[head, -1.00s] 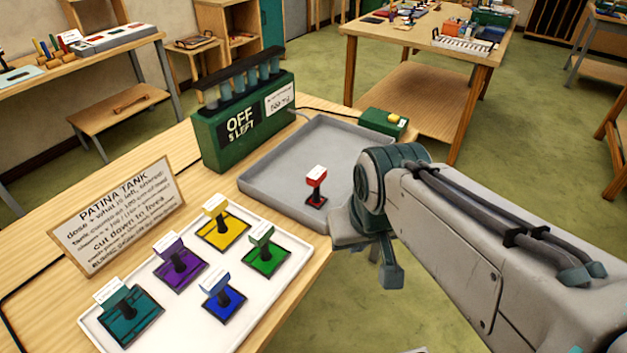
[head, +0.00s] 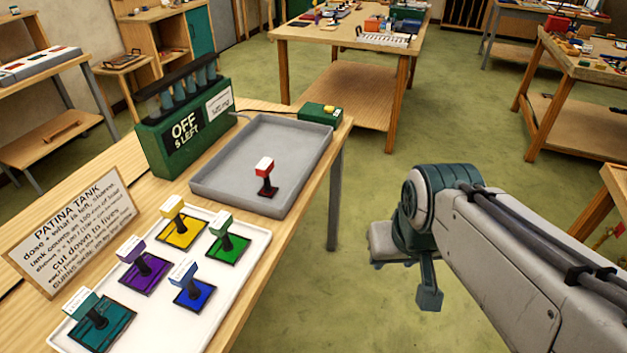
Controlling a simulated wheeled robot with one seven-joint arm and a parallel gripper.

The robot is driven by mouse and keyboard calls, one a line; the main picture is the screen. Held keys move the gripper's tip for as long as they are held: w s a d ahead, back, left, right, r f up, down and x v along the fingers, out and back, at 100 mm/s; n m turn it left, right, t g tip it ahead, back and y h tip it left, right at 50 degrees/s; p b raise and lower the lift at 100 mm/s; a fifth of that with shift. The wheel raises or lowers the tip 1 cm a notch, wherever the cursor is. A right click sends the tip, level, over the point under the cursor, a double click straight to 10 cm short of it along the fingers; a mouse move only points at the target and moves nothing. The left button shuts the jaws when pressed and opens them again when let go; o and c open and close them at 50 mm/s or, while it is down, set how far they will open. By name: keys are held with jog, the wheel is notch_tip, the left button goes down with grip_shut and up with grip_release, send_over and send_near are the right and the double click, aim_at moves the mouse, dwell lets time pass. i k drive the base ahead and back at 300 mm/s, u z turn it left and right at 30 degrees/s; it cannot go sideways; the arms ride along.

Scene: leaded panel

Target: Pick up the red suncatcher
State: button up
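The red suncatcher (head: 266,178) stands upright in the grey tray (head: 222,189) on the workbench, near the tray's front side. It has a dark base and stem, with a red and white top. My gripper (head: 428,299) hangs at the end of my arm, over the floor to the right of the bench. It is clear of the suncatcher and touches nothing that I can see. Its fingers are partly hidden by my wrist, so I cannot tell whether they are open or shut.
A white tray (head: 213,314) holds several coloured suncatchers at the front left. A green tank unit (head: 184,128) reading "OFF 5 LEFT", a sign (head: 72,233) and a small green box (head: 320,116) stand on the bench. Open floor lies right of the bench.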

aim_at(264, 170)
jog(key=z, duration=0.65)
jog(key=k, duration=0.9)
jog(key=z, duration=0.5)
jog(key=i, duration=1.15)
jog(key=u, duration=0.9)
jog(key=i, duration=1)
jog(key=u, duration=1.4)
jog(key=i, duration=0.4)
jog(key=u, duration=0.45)
